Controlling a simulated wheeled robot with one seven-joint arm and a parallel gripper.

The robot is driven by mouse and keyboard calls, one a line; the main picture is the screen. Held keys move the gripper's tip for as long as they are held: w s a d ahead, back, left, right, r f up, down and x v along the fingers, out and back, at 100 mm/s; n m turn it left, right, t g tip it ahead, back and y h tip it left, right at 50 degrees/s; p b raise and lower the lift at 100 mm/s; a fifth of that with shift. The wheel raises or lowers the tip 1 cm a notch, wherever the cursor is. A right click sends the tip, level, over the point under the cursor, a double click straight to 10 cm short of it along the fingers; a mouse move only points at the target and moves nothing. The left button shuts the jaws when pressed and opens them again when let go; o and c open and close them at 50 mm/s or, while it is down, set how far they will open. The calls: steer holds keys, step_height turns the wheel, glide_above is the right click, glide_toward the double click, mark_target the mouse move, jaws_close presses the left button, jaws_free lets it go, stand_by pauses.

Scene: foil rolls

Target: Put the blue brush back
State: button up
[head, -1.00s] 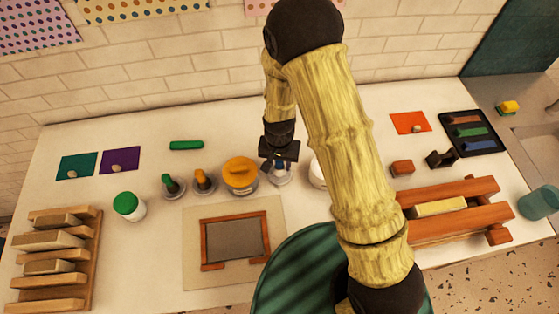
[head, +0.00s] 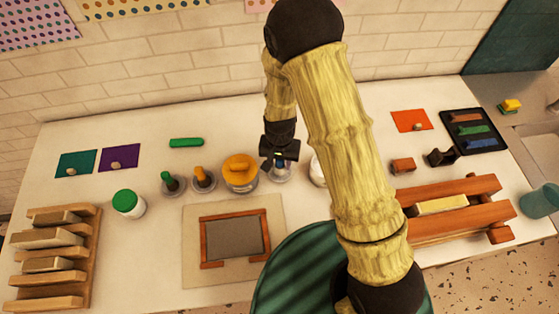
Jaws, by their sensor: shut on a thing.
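My gripper (head: 279,163) is at the back middle of the table, just right of the jar with the yellow-orange lid (head: 240,170). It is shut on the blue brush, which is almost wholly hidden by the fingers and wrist. A pale round holder (head: 281,175) is directly below the gripper. I cannot tell whether the brush touches it or stands in it. A green brush (head: 169,182) and an orange brush (head: 200,175) stand upright in similar round holders to the left.
A white jar with a green lid (head: 127,203) stands at the left front. A wooden frame (head: 236,213) on a board lies in front of the holders. My arm hides part of a white container (head: 317,171) to the right. A wooden rack (head: 450,232) is further right.

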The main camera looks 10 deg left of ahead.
steer(key=shift+f+b, duration=0.35)
steer(key=shift+f, duration=0.15)
stand_by(0.5)
steer(key=o, duration=1.1)
steer(key=shift+c, duration=0.2)
steer(key=shift+o, duration=0.5)
steer(key=o, duration=0.4)
steer(key=shift+s+r, duration=0.1)
steer(key=shift+r, duration=0.05)
steer(key=shift+r+p, duration=3.5)
steer(key=shift+r, duration=0.9)
